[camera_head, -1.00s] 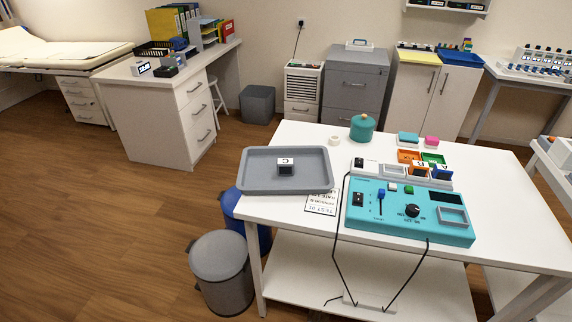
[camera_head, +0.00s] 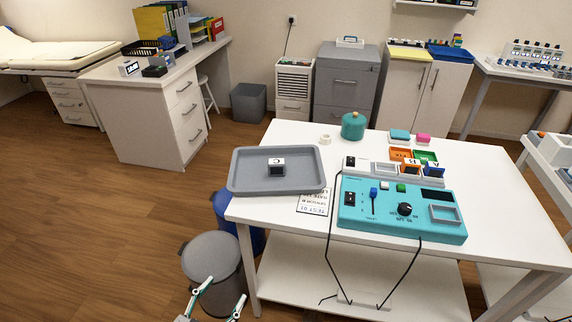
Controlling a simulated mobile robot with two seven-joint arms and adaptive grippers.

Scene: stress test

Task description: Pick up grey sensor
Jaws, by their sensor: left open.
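A small dark grey block with a white top marked C (camera_head: 277,171), which looks like the grey sensor, sits in the grey tray (camera_head: 240,184) at the left end of the white table. My left gripper (camera_head: 226,288) shows at the bottom edge, left of the table and in front of the grey bin. Its two fingertips are apart and nothing shows between them. It is well below and left of the tray. The rest of the gripper is cut off by the frame. My right gripper is not in view.
A teal control box (camera_head: 400,231) with cables stands right of the tray. Behind it a pale rack (camera_head: 373,164) holds blocks marked A and B. A teal pot (camera_head: 354,125) stands at the back. A grey bin (camera_head: 212,258) and a blue bin (camera_head: 228,212) stand beside the table.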

